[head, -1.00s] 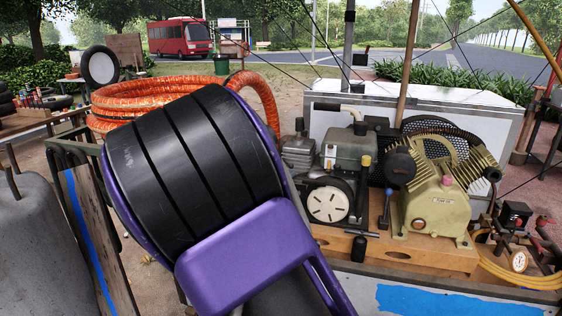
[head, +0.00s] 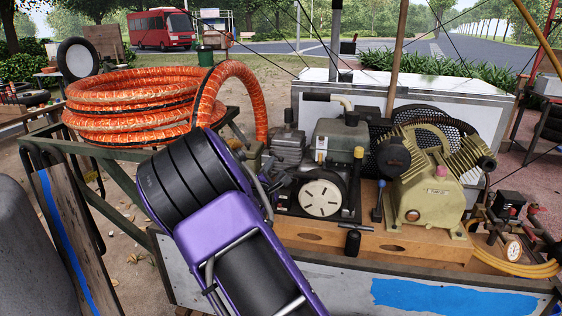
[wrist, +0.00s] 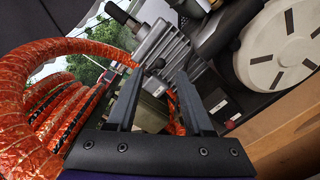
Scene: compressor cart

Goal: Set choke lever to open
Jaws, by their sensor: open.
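The small engine (head: 338,150), with a white round disc (head: 322,198) on its front, stands on the wooden base of the cart. In the wrist view its finned cylinder (wrist: 170,50) lies just beyond my fingertips, and the white disc (wrist: 285,48) is at the upper right. I cannot make out the choke lever for certain in either view. My gripper (wrist: 160,88) is open, with nothing seen held between its two black fingers. It points at the engine's left side. In the head view my purple arm hides most of the gripper.
A coiled orange hose (head: 140,100) lies left of the engine and arches close to my arm; it also fills the wrist view's left (wrist: 50,100). A beige compressor (head: 430,190) stands right of the engine. A blue-knobbed lever (head: 378,200) and a black T-handle (head: 353,240) stand between or before them.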

